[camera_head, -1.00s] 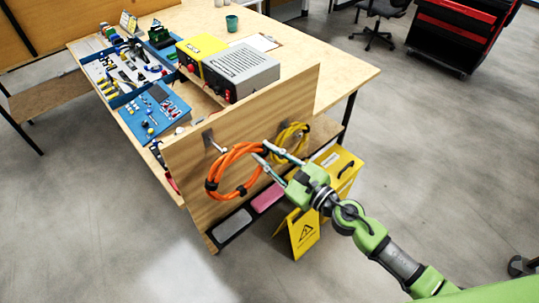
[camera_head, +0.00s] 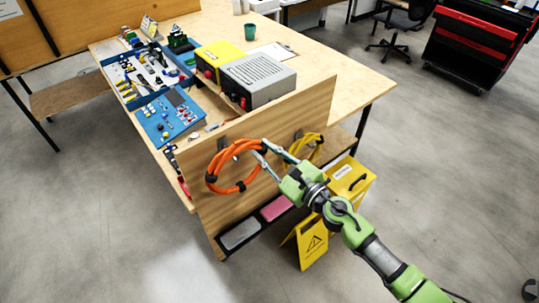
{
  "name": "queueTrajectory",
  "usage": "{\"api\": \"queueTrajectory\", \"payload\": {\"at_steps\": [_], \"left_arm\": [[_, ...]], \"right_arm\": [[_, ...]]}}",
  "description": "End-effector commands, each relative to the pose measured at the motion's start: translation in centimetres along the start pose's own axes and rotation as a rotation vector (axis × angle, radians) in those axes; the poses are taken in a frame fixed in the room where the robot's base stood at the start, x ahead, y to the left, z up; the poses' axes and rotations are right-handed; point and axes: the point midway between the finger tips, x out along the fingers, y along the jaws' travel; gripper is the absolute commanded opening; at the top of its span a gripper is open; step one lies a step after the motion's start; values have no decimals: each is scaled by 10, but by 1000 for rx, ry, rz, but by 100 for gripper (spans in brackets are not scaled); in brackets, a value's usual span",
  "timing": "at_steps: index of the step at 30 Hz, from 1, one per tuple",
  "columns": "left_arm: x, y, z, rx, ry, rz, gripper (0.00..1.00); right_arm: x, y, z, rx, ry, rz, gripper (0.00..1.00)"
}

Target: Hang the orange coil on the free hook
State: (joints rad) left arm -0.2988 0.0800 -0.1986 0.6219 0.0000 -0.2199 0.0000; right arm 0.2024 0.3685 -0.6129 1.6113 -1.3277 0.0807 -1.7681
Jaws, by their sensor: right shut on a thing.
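The orange coil (camera_head: 211,172), with dark ties, hangs roughly upright in front of the wooden side panel. My right gripper (camera_head: 263,150) is shut on the coil's upper right edge, its arm reaching in from the lower right. The left hook's plate (camera_head: 222,142) shows just above the coil's upper left; its peg is hidden behind the coil. I cannot tell whether the coil rests on the peg or is in front of it. A yellow coil (camera_head: 317,143) hangs on another hook (camera_head: 298,134) to the right. My left gripper is not in view.
The panel (camera_head: 215,212) stands at the end of the workbench (camera_head: 350,80). Yellow and grey boxes (camera_head: 258,77), a blue panel (camera_head: 160,125) and a tool tray are on top.

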Motion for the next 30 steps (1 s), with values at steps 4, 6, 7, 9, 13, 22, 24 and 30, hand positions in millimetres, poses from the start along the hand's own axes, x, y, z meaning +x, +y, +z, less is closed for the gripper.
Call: {"api": "queueTrajectory", "payload": {"at_steps": [4, 6, 7, 9, 13, 22, 24, 30], "left_arm": [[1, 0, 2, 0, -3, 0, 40], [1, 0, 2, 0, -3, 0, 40], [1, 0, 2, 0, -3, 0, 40], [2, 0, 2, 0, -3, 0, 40], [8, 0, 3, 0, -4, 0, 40], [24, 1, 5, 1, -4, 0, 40], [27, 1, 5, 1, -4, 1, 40], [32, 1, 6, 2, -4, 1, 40]], "right_arm": [[10, -1, 1, 2, -4, -1, 0], [14, -1, 0, 2, -3, -1, 0], [16, -1, 0, 3, -3, -1, 0], [20, 0, 0, 3, -4, -1, 0], [26, 1, -6, 2, -3, -1, 0], [34, 6, -19, 2, -3, -1, 0], [35, 7, -21, 2, -3, -1, 0], [36, 9, -25, 3, -3, -1, 0]]}}
